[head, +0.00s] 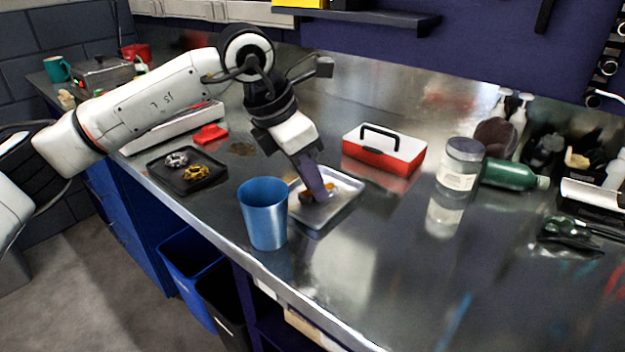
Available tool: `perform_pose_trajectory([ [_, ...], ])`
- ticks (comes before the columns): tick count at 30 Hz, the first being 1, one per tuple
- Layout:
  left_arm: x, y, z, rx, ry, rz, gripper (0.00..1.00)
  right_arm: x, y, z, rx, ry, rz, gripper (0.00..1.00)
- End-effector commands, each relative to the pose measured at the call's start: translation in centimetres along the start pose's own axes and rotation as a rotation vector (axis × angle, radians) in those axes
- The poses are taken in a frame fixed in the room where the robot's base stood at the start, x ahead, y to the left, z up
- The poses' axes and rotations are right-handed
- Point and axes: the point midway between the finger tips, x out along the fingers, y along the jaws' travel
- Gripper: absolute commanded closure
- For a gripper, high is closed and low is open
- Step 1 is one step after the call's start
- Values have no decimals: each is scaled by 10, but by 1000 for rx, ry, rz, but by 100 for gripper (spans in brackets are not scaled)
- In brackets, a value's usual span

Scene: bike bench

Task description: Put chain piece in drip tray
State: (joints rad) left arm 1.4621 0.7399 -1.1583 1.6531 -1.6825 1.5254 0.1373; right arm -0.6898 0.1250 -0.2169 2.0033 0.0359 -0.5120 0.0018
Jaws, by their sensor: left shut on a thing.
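The drip tray, a shallow light-grey tray (345,207), lies on the steel bench near the middle of the head view. My left gripper (318,197) points down into it, with its tips low over the tray floor. It is shut on a small orange-brown piece (306,197), which looks like the chain piece. The fingers hide most of this piece, and I cannot tell whether it touches the tray floor. My right gripper is not in view.
A blue cup (263,215) stands close to the tray's left side. A black tray (170,180) holds a silver part and a gold part. The front-right bench is clear.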

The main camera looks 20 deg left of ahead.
Motion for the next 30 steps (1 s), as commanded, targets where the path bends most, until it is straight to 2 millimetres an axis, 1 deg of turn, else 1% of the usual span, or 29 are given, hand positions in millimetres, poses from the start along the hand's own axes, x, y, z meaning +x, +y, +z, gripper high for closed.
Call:
perform_pose_trajectory([
  [5,3,0,-1,0,0,0,100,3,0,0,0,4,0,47],
  [6,2,0,-1,0,0,0,78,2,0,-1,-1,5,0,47],
  [8,2,0,-1,0,0,0,68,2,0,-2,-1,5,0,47],
  [9,2,0,-1,0,0,0,66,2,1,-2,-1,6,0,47],
  [16,2,0,0,0,0,0,66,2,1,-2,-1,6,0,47],
  [20,-4,0,1,0,-1,0,66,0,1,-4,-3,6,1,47],
  [23,-18,1,1,0,-3,2,66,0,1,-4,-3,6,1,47],
  [30,-70,1,1,0,-3,3,66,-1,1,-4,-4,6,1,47],
])
